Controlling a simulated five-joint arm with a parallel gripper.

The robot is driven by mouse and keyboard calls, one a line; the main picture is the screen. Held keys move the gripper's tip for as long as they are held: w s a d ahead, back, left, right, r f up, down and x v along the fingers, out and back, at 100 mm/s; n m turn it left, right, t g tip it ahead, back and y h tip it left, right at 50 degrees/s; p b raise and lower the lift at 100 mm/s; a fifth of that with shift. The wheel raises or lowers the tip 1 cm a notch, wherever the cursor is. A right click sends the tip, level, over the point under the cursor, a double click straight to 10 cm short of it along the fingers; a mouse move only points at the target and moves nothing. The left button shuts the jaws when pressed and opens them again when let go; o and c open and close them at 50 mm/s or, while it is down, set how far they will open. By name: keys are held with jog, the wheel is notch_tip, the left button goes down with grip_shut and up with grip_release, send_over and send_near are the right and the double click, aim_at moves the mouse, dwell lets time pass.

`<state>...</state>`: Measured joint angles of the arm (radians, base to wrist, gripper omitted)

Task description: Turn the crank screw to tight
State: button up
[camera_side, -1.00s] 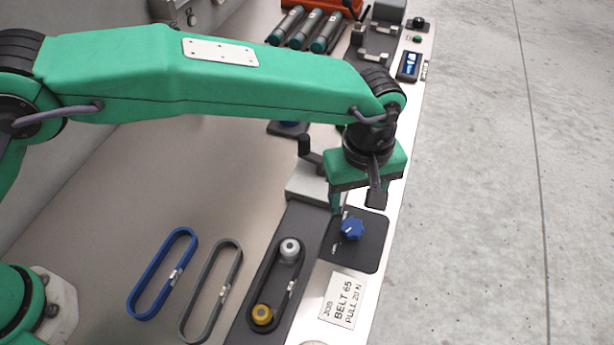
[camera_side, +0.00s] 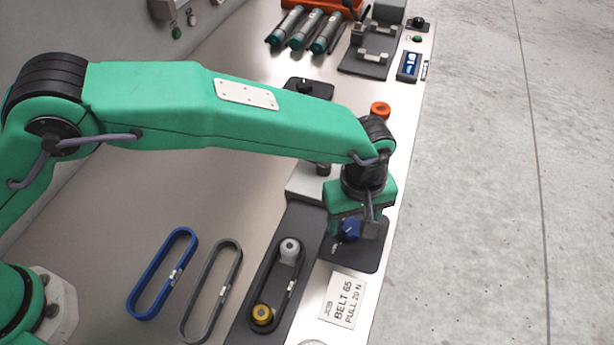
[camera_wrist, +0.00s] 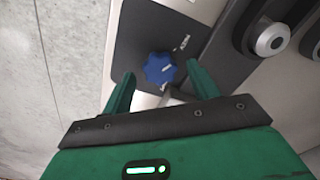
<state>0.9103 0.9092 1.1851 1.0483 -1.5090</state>
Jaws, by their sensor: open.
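A blue lobed knob (camera_side: 351,230) sits on a dark plate (camera_side: 366,259) at the bench's right edge. In the wrist view the knob (camera_wrist: 159,68) shows a white pointer line on its lower side, and white lettering is printed on the plate by it. My gripper (camera_wrist: 161,72) is open, with one finger on each side of the knob and visible gaps between. In the side view my gripper (camera_side: 352,226) is low over the plate and partly hides the knob. A black-handled part (camera_side: 322,168) stands on a pale block behind, mostly hidden by my arm.
Left of the plate, a black belt (camera_side: 262,285) runs round a silver pulley (camera_side: 290,248) and a yellow one (camera_side: 261,314). Grey (camera_side: 211,290) and blue (camera_side: 162,274) belts lie farther left. A job card (camera_side: 343,301) lies in front. An orange knob (camera_side: 380,110) is behind.

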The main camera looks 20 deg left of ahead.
jog(key=shift+f, duration=0.5)
jog(key=c, duration=1)
